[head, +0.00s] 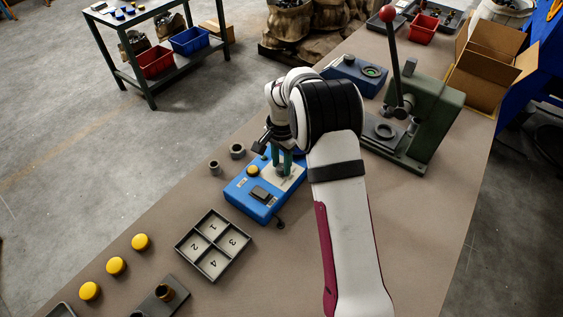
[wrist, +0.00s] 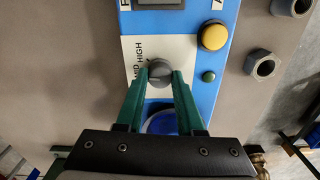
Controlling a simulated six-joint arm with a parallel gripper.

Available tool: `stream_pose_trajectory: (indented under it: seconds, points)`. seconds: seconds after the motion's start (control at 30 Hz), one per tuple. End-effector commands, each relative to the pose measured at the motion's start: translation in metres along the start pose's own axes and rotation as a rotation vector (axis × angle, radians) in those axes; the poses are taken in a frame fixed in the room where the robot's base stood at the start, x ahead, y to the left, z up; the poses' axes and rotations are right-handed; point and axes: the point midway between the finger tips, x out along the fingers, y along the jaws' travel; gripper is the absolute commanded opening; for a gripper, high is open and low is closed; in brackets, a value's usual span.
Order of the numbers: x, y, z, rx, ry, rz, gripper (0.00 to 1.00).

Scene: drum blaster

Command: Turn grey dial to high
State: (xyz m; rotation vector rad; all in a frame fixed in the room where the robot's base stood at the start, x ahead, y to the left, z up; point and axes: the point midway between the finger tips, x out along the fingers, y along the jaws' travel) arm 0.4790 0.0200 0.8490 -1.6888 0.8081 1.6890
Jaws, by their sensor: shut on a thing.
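The blue control box (head: 251,198) stands on the brown bench below my arm. In the wrist view the grey dial (wrist: 160,70) sits on the box's white label (wrist: 128,52), where I read "MID" and "HIGH" to the left of the dial. My gripper (wrist: 160,76) has its two green fingers shut on the dial from either side. Its fingers also show above the box in the head view (head: 283,163). The dial's pointer direction is not clear, as the fingers partly cover it. A yellow button (wrist: 214,37) and a small green button (wrist: 209,76) are beside the label.
Two grey nuts (head: 237,150) stand left of the box. A numbered tray (head: 213,244) and yellow caps (head: 116,265) lie nearer the front. A green press (head: 428,120) with a red-knobbed lever stands to the right. The bench's left edge is beyond the nuts.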

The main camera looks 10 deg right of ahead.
Motion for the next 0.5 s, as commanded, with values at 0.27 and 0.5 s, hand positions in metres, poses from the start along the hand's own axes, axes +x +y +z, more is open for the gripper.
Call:
stream_pose_trajectory:
  seconds: [0.27,0.5]
  points:
    - [-0.0008,-0.0001,0.0,0.255,0.0,0.0,0.0]
    - [-0.0009,-0.0001,0.0,0.453,0.0,0.0,0.0]
